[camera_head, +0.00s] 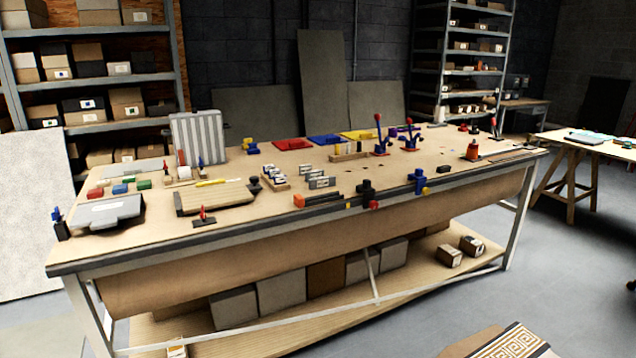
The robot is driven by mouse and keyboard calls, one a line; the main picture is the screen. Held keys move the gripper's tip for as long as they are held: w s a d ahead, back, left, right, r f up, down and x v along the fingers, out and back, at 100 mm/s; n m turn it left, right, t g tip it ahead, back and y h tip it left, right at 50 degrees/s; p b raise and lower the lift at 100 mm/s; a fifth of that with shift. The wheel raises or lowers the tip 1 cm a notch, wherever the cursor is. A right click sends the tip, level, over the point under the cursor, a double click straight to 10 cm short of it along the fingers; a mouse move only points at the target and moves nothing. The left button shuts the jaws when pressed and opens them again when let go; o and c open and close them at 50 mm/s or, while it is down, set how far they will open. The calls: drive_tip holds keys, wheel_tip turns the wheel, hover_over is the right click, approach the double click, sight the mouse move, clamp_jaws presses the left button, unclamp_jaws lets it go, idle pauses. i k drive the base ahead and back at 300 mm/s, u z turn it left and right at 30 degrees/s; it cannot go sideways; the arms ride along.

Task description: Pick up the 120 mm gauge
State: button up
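A long wooden workbench (330,210) with a dark front edge carries many small tools and parts. I cannot tell which item is the 120 mm gauge, as no marking is readable from here. Several small white-and-dark pieces stand in a wooden holder (276,184) near the middle of the bench. Several grey labelled blocks (320,181) stand just right of it. My gripper is not in view.
Blue and dark clamps (417,182) sit on the front edge, near an orange-and-black tool (318,200). Red and blue upright tools (381,140) stand farther back. Patterned panel (512,345) lies at bottom right. Grey floor is open at right.

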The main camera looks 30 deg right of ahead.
sight(327, 181)
drive_tip(key=i, duration=0.9)
drive_tip(key=z, duration=0.05)
